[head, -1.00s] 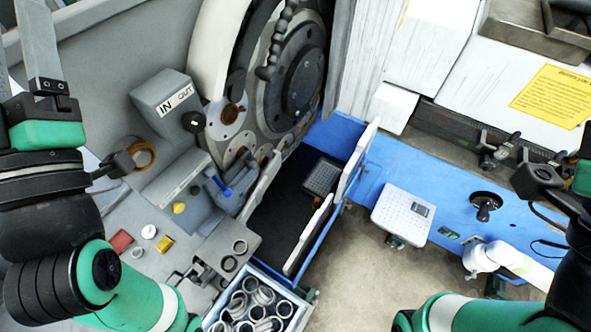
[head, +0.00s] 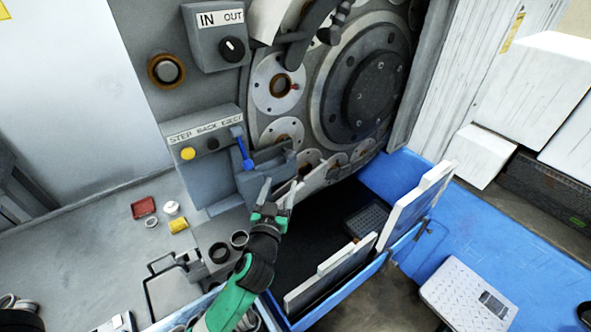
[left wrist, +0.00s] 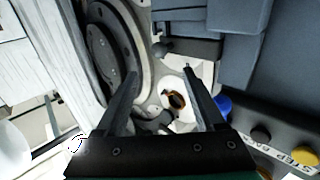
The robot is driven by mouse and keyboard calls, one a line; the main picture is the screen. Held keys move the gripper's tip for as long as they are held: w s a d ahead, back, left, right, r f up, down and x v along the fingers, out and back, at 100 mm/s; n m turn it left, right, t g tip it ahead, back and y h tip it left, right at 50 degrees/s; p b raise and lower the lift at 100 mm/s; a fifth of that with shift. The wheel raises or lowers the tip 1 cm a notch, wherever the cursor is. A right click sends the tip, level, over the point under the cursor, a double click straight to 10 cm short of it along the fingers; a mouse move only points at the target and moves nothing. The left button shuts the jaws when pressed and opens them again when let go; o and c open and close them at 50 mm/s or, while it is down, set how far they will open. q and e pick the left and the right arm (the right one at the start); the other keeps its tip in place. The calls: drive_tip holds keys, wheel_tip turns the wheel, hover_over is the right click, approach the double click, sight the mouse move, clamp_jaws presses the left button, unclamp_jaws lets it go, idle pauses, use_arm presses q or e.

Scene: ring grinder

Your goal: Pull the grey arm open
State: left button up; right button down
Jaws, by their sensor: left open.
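A blocky grey arm (head: 268,176) sits low on the front of the grinder, next to a blue lever (head: 246,155). In the left wrist view, the grey arm (left wrist: 232,35) fills the upper right, with a short dark bar on its left side. My left gripper (head: 280,190) is open and empty, just in front of the grey arm in the head view. In the left wrist view its two fingers (left wrist: 160,73) are spread, with a round plate and orange-brown ring seen between them. I cannot tell whether a finger touches the arm. My right gripper is out of view.
A control panel (head: 200,128) with a yellow button and the IN/OUT box (head: 215,38) stand to the left. White upright panels (head: 335,272) border the dark tray at right. Rings and small coloured pieces lie on the left ledge.

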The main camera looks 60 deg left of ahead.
sight(290, 158)
use_arm(q)
drive_tip(key=x, duration=1.1)
drive_tip(key=shift+w+a, duration=0.2)
drive_tip(key=shift+w, duration=0.1)
clamp_jaws()
idle(0.9)
